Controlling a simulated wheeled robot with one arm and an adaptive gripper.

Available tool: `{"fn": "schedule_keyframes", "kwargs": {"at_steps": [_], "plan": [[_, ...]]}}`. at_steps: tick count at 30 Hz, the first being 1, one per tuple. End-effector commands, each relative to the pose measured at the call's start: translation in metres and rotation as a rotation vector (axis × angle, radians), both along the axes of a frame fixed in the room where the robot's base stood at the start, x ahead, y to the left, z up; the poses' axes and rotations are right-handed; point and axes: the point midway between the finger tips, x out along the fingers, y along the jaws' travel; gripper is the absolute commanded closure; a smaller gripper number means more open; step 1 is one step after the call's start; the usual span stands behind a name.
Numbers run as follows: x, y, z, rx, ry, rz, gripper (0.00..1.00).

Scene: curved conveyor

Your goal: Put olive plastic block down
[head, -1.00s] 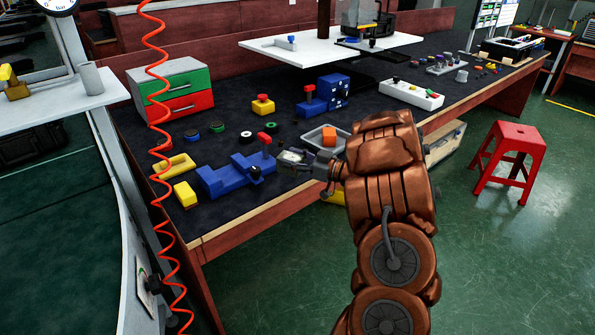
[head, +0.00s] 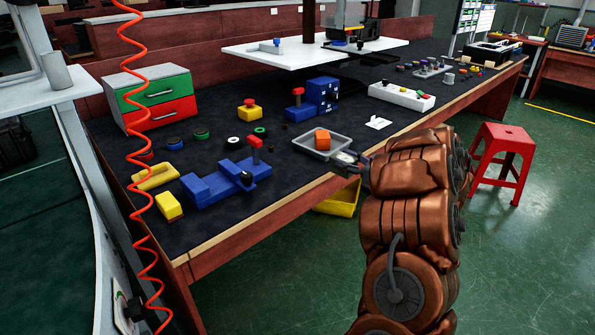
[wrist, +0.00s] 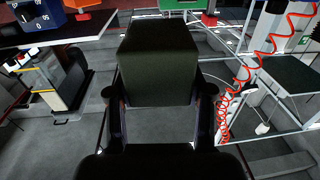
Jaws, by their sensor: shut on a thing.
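The olive plastic block (wrist: 158,65) is a dark green-grey box filling the middle of the wrist view. My gripper (wrist: 160,100) is shut on it, with a finger on each side. In the head view my gripper (head: 347,160) is at the right side of the grey tray, near the front edge of the workbench. The held block is hard to make out there.
A grey tray (head: 301,146) with an orange block (head: 322,139) is beside my gripper. A blue fixture (head: 225,183) is to the left. A yellow bin (head: 338,204) hangs below the bench edge. A red stool (head: 500,150) stands right. Bare dark benchtop (head: 270,205) lies in front.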

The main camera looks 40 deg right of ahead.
Motion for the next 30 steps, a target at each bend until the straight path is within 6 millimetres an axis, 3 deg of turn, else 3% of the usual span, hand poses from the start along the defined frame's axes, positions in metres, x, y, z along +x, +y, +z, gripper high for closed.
{"fn": "schedule_keyframes", "kwargs": {"at_steps": [8,21,30], "plan": [[0.017,0.006,-0.002,0.0,0.001,0.008,0.87],[0.103,0.026,-0.012,0.0,0.001,0.005,0.87],[0.131,0.031,-0.013,0.0,0.001,0.002,0.87]]}}
